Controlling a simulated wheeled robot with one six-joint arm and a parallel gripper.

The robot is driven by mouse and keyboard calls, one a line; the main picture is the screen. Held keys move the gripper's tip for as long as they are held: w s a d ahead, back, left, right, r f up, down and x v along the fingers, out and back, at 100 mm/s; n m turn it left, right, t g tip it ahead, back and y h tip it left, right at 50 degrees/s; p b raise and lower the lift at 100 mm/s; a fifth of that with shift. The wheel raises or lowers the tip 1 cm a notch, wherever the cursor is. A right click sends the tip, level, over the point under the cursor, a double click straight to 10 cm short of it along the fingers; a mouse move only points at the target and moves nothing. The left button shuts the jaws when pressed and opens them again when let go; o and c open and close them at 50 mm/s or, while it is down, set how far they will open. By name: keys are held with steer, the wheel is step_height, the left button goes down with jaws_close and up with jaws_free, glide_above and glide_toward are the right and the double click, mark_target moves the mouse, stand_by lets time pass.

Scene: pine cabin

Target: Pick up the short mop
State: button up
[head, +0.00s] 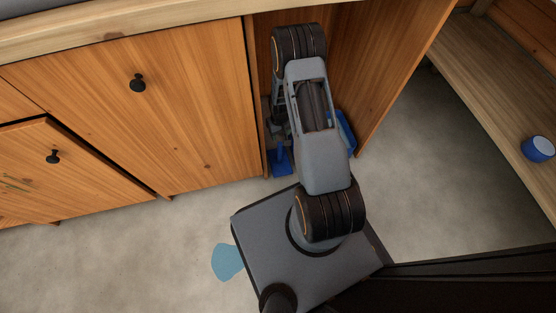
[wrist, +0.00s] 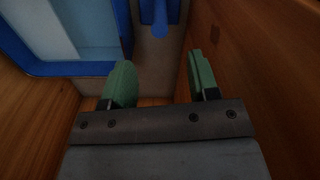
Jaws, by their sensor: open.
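A blue piece with a narrow rounded end, which looks like part of the short mop (wrist: 160,14), shows at the top of the wrist view. My gripper (wrist: 158,75) is open and empty, with its green fingertips apart. The blue piece lies beyond the gap between them, not touching either finger. In the head view, a blue thing with a flat base and upright part, likely the same mop (head: 280,161), stands on the floor at the cabinet opening, left of my arm. My arm hides the gripper there and part of the cabinet's inside.
A blue container (wrist: 60,68), light blue inside, stands close by the left finger; its blue side (head: 347,132) shows right of my arm. A wooden panel (wrist: 265,80) is close on the right. A blue mug (head: 538,149) stands on the bench. A light blue patch (head: 227,262) lies on the floor.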

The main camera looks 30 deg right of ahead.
mark_target(280, 142)
step_height(280, 142, down, 10)
steer(key=b, duration=0.4)
steer(key=shift+f, duration=0.1)
steer(key=shift+c, duration=0.4)
jaws_close()
